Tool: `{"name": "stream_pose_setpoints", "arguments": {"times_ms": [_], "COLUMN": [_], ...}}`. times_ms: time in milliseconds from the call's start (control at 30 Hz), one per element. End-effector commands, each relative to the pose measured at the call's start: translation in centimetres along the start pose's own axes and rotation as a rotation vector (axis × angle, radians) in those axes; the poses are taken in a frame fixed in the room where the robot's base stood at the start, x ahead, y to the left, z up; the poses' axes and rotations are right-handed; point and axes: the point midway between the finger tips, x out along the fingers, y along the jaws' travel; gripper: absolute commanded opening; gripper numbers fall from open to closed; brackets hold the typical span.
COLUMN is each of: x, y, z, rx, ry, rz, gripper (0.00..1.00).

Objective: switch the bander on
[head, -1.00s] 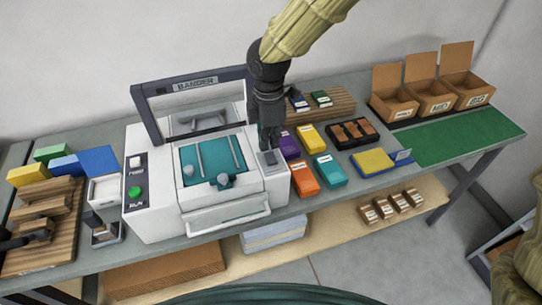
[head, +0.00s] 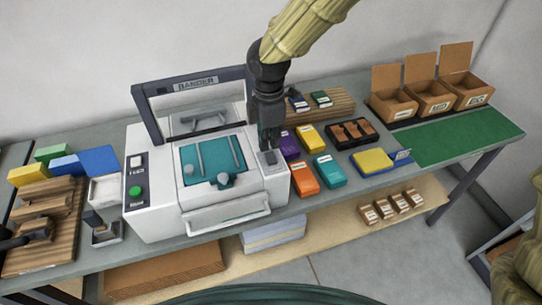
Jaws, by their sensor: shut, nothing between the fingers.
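The bander (head: 155,215) is a white machine on the bench, with a dark frame lettered BANDER (head: 195,84) standing over its teal bed (head: 208,160). On its left side are a pale rocker-like switch (head: 135,161) and a green RUN button (head: 136,191). A small grey panel or pad (head: 269,158) sits on its right top edge. My gripper (head: 270,146) is shut and empty, pointing down just over that grey pad. Whether the fingertips touch it I cannot tell. The switch's position cannot be read at this size.
Coloured boxes, including an orange one (head: 303,178), lie right of the bander. A dark tray (head: 352,133), a green mat (head: 465,135) and open cartons (head: 431,100) are farther right.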

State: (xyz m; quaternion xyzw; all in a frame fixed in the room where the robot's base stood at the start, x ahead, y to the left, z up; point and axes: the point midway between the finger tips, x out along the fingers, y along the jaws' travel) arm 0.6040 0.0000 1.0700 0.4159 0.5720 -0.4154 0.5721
Motion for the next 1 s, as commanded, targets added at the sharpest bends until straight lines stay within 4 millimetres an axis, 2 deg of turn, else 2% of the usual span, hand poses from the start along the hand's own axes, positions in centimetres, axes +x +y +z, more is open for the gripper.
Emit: {"name": "stream_pose_setpoints", "arguments": {"times_ms": [400,600,767,1000], "x": [2.2,2.7,1.9,-0.4], "y": [-0.1,0.0,-0.1,0.0], "z": [0.0,0.0,0.0,0.0], "rx": [-0.001,0.000,0.000,0.000], "ry": [0.000,0.000,0.000,0.000], "rz": [-0.002,-0.001,-0.001,-0.001], "gripper": [0.00,0.00,0.00,0.00]}}
